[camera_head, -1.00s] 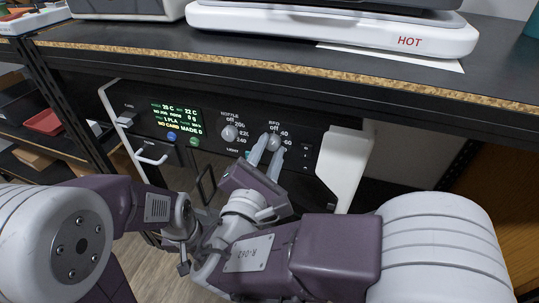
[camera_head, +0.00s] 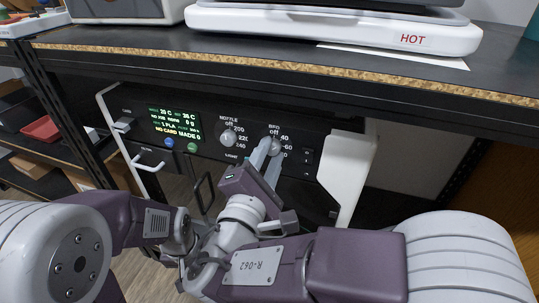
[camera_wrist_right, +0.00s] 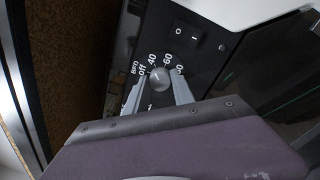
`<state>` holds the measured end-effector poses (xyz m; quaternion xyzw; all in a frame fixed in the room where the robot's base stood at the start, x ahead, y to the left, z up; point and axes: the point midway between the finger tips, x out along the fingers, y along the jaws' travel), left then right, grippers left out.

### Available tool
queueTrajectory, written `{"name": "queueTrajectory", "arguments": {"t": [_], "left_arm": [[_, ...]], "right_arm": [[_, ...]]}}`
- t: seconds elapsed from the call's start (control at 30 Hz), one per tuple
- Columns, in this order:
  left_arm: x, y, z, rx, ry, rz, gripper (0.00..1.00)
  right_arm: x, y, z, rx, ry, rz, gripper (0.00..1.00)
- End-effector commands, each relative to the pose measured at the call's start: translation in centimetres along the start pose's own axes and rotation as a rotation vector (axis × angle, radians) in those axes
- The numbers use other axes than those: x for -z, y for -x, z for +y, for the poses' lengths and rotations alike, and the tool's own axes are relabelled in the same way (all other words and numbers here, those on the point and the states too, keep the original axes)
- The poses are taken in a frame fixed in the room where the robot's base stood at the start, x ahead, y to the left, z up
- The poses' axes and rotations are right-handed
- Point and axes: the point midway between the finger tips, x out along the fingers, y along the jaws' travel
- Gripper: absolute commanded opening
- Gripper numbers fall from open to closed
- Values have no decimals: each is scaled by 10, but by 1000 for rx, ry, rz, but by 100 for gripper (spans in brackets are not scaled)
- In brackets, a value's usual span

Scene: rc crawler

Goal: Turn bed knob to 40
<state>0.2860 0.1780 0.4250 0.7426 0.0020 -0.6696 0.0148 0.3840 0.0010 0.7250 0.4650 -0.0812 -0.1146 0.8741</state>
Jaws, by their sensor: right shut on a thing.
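The bed knob (camera_head: 275,144) is a small round grey knob on the black front panel, with "off", 40, 60 and a further mark around it. My right gripper (camera_head: 264,156) is shut on it, one finger on each side. In the right wrist view the knob (camera_wrist_right: 160,80) sits between the two grey fingertips (camera_wrist_right: 158,92), with "off" and 40 to its upper left. I cannot read its pointer clearly. The display (camera_head: 175,126) shows green and yellow text, with what looks like 36 C at the top right.
The nozzle knob (camera_head: 228,138) is just left of the bed knob. Rocker switches (camera_head: 308,157) are to the right. Blue and green buttons (camera_head: 180,145) sit below the display.

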Motion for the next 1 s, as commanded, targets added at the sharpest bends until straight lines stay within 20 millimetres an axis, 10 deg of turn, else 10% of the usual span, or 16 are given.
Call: {"name": "queueTrajectory", "arguments": {"t": [0.07, 0.1, 0.17, 0.57, 1.0], "left_arm": [[0, 0, 0, 0, 0, 0, 0], [0, 0, 0, 0, 0, 0, 0], [0, 0, 0, 0, 0, 0, 0], [1, 6, 0, 0, 0, 0, 0], [4, 42, 1, 0, 0, 0, 0]], "right_arm": [[1, 0, -1, 2, 2, 4, 0], [1, 0, -1, 2, 2, 4, 38], [1, 0, -1, 2, 2, 3, 51], [0, 9, 2, 1, 3, 5, 51], [0, 87, 2, 0, 4, 4, 51]]}}
